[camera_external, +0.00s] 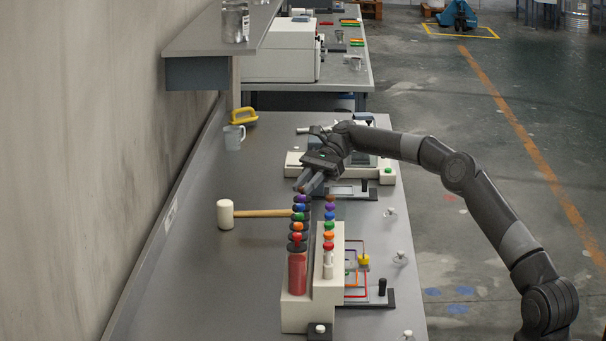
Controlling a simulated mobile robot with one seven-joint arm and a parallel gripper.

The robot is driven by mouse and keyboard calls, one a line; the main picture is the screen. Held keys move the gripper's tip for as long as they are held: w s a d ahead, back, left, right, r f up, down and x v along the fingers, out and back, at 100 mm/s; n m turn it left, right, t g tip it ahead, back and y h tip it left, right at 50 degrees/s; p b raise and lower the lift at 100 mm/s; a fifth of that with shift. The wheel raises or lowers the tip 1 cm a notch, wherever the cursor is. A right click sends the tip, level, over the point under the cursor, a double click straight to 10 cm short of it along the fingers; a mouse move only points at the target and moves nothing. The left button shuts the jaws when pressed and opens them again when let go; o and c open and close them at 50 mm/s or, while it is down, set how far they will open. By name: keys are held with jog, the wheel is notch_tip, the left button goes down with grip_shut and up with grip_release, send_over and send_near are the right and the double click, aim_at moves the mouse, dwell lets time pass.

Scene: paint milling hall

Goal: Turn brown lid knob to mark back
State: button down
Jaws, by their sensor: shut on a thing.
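A cream rack (296,312) on the bench holds a row of coloured lid knobs, with purple (299,198) near the far end and red (296,237) at the near end above a red-filled jar (297,272). My gripper (306,186) reaches in from the right at the far end of this row. It is shut on what looks like the brown lid knob (301,190), mostly hidden by the fingers. The mark on the lid is too small or hidden to see. A second row of smaller coloured caps (328,225) stands to the right.
A white-headed mallet (226,214) lies left of the rack, its handle pointing at it. A grey mug (234,137) and yellow handle (244,116) stand by the wall. A frame with coloured rods (357,277) and a black knob (382,287) is right. The bench's left front is clear.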

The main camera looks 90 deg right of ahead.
jog(key=shift+n+g+y, duration=0.3)
jog(key=shift+n+g, duration=0.3)
jog(key=shift+g, duration=0.1)
jog(key=c, duration=1.3)
grip_release()
jog(key=shift+s+m+t, duration=0.1)
jog(key=shift+m+t, duration=0.4)
